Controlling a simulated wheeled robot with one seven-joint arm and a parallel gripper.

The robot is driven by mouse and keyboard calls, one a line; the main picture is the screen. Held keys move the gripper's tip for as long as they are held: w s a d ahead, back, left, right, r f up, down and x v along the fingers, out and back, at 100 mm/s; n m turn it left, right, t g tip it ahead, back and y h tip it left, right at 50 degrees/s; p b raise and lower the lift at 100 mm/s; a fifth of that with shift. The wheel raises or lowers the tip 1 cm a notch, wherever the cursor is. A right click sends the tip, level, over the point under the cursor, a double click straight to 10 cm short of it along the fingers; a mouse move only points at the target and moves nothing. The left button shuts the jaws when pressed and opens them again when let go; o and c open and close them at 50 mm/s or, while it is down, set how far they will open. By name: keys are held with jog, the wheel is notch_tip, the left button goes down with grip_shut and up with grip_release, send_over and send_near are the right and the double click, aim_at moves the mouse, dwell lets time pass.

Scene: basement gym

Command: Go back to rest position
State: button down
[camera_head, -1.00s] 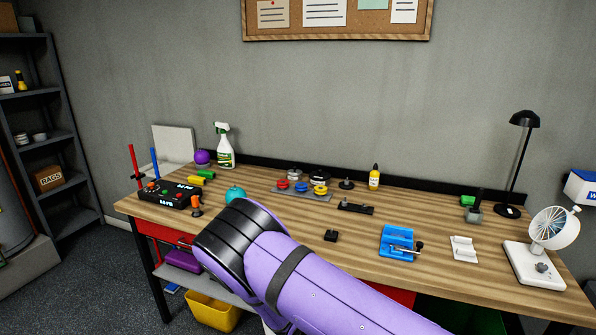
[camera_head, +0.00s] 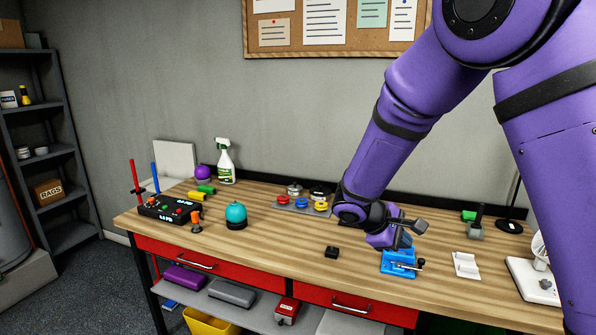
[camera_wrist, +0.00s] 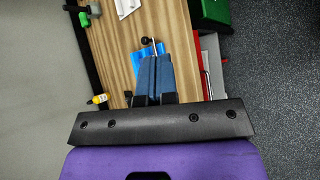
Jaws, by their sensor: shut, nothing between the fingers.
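My gripper (camera_wrist: 153,80) shows in the wrist view with its two blue-grey fingers together and nothing between them. In that view it covers part of a blue vise-like fixture (camera_wrist: 139,60) with a black knob on the workbench. In the head view my purple arm reaches in from the upper right and bends down over the right half of the bench. Its wrist is above and behind the blue fixture (camera_head: 398,264), and the fingers are mostly hidden there. I cannot tell whether they touch the fixture.
On the wooden workbench (camera_head: 290,240) stand a teal dome (camera_head: 236,215), a black control box (camera_head: 168,208), a spray bottle (camera_head: 225,162), a white holder (camera_head: 466,265) and a white fan (camera_head: 535,275). The bench front left of my arm is fairly clear.

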jog(key=s+d+r+m+y, duration=0.3)
jog(key=s+r, duration=0.3)
jog(key=r, duration=0.1)
jog(key=s+d+r+m+y, duration=0.2)
jog(key=s+d+r+m, duration=0.1)
jog(key=s+r, duration=0.35)
jog(key=s+r+m+t+y, duration=0.1)
jog(key=s+r+m+y, duration=0.1)
jog(key=s, duration=0.6)
jog(key=s+r+m+t+y, duration=0.2)
jog(key=s+r, duration=0.2)
jog(key=s, duration=0.4)
jog(key=shift+m+t, duration=0.3)
jog(key=shift+d, duration=0.1)
